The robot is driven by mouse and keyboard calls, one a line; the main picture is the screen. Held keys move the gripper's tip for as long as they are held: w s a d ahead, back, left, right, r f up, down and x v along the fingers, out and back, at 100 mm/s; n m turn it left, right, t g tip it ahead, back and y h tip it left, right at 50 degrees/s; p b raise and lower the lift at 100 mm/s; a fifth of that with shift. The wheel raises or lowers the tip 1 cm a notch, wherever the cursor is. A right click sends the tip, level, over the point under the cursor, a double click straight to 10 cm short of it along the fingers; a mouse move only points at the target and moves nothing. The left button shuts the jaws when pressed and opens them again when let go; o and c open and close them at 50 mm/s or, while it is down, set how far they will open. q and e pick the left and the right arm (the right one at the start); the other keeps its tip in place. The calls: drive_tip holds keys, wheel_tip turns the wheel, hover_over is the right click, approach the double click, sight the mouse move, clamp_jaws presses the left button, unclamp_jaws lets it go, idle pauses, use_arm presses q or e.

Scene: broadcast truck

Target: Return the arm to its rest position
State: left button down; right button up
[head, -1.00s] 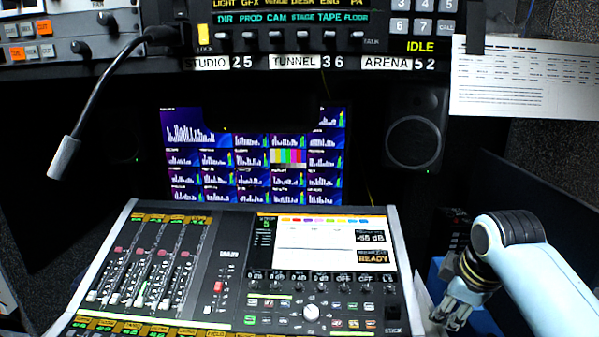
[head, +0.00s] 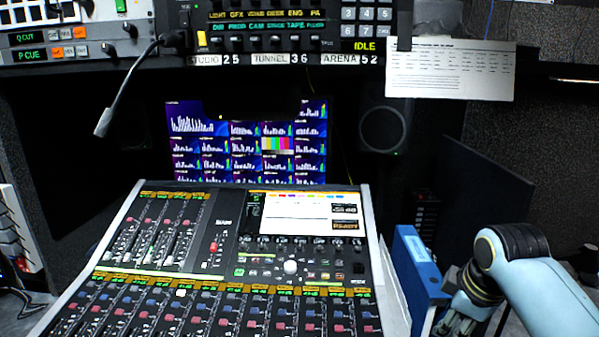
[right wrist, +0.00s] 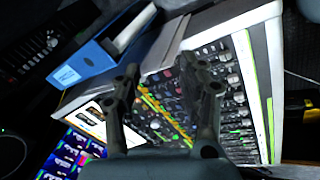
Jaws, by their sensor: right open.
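My right arm comes in from the right in the head view, with its gripper (head: 455,325) low beside the right edge of the mixing console (head: 385,290), near a blue binder (head: 418,262). In the right wrist view the right gripper (right wrist: 168,85) has its two dark fingers spread apart with nothing between them. The console (right wrist: 248,22) lies behind the fingers there, and the blue binder (right wrist: 84,68) is at upper left. My left gripper is not in the head view.
A monitor wall (head: 245,145) stands behind the console. A gooseneck microphone (head: 120,95) hangs at left below the intercom panel (head: 290,60). A speaker (head: 383,130) and a paper sheet (head: 450,70) are at right. A dark panel (head: 480,205) stands behind the right arm.

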drive_tip(key=s+d+f+m+g+b, duration=0.1)
drive_tip(key=s+f+b, duration=0.3)
drive_tip(key=s+f, duration=0.6)
drive_tip(key=s+f+g+b, duration=0.2)
drive_tip(key=s+f+b, duration=0.25)
drive_tip(key=f, duration=0.95)
drive_tip(key=s+d+f+m+g+b, duration=0.1)
drive_tip(key=s+f+b, duration=0.3)
drive_tip(key=s+f, duration=0.65)
use_arm(q)
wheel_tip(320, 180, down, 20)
drive_tip(key=b, duration=0.7)
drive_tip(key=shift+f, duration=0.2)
use_arm(e)
drive_tip(key=s+d+f+m, duration=0.1)
drive_tip(key=s+f+m, duration=0.8)
drive_tip(key=s+f, duration=1.3)
drive_tip(key=shift+s+d+f+t+h, duration=0.2)
drive_tip(key=shift+s+t+h, duration=0.1)
drive_tip(key=shift+s, duration=0.35)
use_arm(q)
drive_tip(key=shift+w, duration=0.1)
use_arm(e)
drive_tip(key=shift+d, duration=0.1)
